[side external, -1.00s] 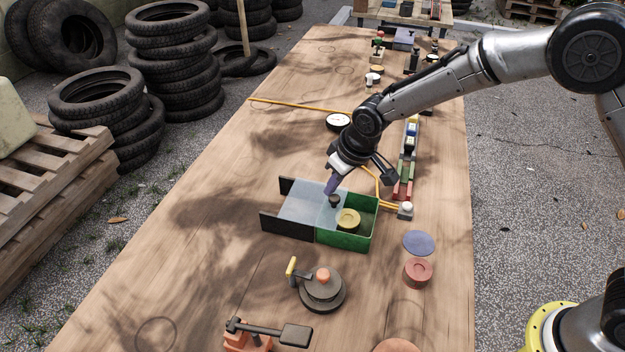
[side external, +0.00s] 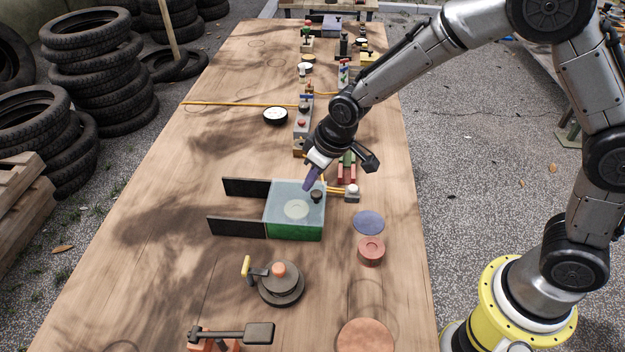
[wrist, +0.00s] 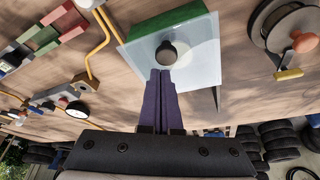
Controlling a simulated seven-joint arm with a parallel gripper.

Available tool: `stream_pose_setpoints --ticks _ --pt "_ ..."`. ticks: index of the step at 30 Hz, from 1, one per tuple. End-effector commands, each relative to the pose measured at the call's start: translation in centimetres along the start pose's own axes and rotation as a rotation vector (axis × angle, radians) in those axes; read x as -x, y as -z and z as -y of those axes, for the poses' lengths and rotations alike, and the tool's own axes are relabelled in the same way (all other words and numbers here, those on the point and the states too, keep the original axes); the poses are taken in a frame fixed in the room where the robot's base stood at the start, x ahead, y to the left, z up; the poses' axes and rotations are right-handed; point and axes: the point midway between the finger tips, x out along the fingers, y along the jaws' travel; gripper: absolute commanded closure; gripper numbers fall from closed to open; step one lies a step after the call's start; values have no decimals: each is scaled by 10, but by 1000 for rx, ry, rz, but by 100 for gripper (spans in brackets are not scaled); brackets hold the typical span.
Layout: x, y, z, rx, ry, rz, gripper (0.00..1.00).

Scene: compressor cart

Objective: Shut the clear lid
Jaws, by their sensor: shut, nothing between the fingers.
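The clear lid (side external: 281,195) lies flat over the green box (side external: 296,232), and a pale round piece shows hazily through it. The lid's dark knob (side external: 316,196) stands near the box's right side; the knob (wrist: 166,53) and lid (wrist: 203,62) also show in the wrist view. Two dark rails (side external: 240,226) extend left from the box, with nothing between them. My gripper (side external: 308,186) is shut and empty, its purple fingertips (wrist: 161,74) close beside the knob on its left-rail side. I cannot tell whether they touch it.
A blue disc (side external: 368,222) and a red round piece (side external: 371,251) lie right of the box. A dark round device with a crank (side external: 281,284) stands in front. A yellow hose (side external: 335,189) and several blocks lie behind. Bare tabletop lies to the left.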

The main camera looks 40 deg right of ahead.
Motion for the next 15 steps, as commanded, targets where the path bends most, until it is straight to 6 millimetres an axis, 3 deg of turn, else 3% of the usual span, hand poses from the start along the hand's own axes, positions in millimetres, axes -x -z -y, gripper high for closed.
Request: stream_pose_setpoints --ticks 7,15 --pt "-5 37 0 0 0 -5 100" --pt "48 34 0 0 0 -9 100"
